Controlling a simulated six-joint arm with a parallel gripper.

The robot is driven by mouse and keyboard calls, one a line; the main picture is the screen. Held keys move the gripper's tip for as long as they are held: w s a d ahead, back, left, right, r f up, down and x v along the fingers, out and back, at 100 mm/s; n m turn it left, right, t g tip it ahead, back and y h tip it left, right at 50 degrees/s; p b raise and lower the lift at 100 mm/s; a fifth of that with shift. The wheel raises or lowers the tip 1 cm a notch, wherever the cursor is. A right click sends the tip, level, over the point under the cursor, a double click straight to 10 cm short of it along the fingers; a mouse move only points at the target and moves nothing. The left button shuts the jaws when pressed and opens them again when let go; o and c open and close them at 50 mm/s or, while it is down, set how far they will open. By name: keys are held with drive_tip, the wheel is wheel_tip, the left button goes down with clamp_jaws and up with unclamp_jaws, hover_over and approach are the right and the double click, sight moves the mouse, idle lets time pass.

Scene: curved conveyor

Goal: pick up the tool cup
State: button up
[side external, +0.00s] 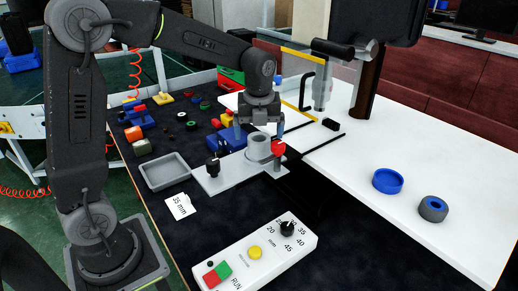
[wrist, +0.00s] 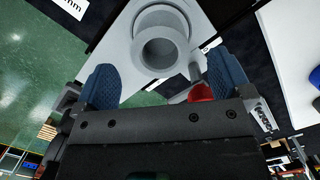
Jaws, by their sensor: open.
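A grey hollow cylinder, which looks like the tool cup (side external: 259,148), stands upright on a light grey plate (side external: 213,184). In the wrist view the cup (wrist: 160,47) shows its round open mouth just ahead of my fingers. My gripper (side external: 261,130) hangs above the cup, pointing down. In the wrist view my gripper (wrist: 164,82) has its two blue fingers wide apart with nothing between them. The cup's lower part is partly hidden in the side view, and I cannot tell whether a finger touches it.
A red knob (side external: 278,148) is close beside the cup, near my right finger in the wrist view. A black knob (side external: 212,166) and grey tray (side external: 165,171) are to the left. A control box (side external: 255,254) is in front. Blue ring (side external: 387,181) lies on the white table.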

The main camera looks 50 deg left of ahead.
drive_tip(key=f, duration=0.4)
drive_tip(key=shift+w+a+f, duration=0.15)
drive_tip(key=shift+w+a, duration=0.1)
drive_tip(key=shift+a, duration=0.05)
drive_tip(key=shift+c, duration=0.2)
drive_tip(key=c, duration=1.1)
